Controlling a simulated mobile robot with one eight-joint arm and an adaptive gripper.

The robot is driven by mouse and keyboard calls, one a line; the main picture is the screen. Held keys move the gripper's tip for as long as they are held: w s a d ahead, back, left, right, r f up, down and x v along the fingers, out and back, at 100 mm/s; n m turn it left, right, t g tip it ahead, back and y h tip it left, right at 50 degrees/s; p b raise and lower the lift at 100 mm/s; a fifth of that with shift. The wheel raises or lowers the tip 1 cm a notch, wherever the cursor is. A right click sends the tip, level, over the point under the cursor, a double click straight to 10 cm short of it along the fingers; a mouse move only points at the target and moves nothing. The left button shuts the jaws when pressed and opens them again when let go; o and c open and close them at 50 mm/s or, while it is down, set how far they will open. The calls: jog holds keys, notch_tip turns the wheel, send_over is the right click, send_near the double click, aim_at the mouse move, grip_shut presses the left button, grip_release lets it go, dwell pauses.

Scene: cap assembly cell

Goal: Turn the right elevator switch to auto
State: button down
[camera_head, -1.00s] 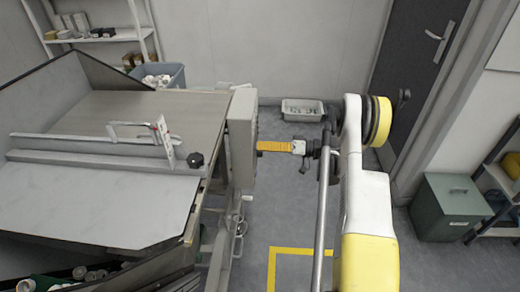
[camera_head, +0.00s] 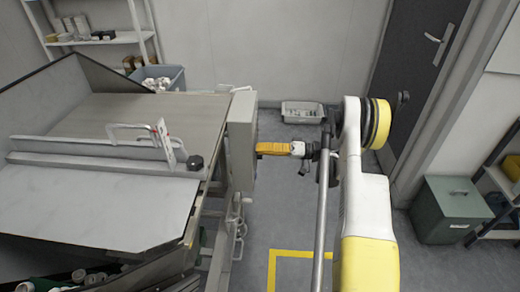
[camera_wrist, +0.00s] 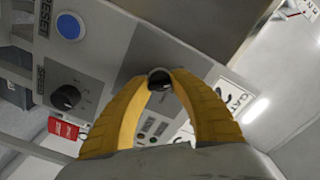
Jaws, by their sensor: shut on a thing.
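My gripper (camera_head: 259,148) reaches left to the grey control box (camera_head: 241,140) on the side of the machine. In the wrist view its two yellow fingers (camera_wrist: 158,80) close at their tips around a small dark switch knob (camera_wrist: 158,76) on the panel. The fingertips hide part of this knob, and I cannot read its label or pointer position. The panel appears tilted in the wrist view.
A blue button (camera_wrist: 69,27) marked RESET and a red tag (camera_wrist: 63,129) are near the free knob. The machine's table (camera_head: 100,200) lies left of the box. A grey tray (camera_head: 302,112) stands on the floor by the wall; a green bin (camera_head: 448,208) stands at right.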

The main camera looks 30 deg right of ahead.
jog(key=m, duration=0.4)
jog(key=shift+m, duration=1.6)
jog(key=c, duration=1.1)
grip_release()
jog(key=shift+d, duration=0.1)
jog(key=v, duration=1.2)
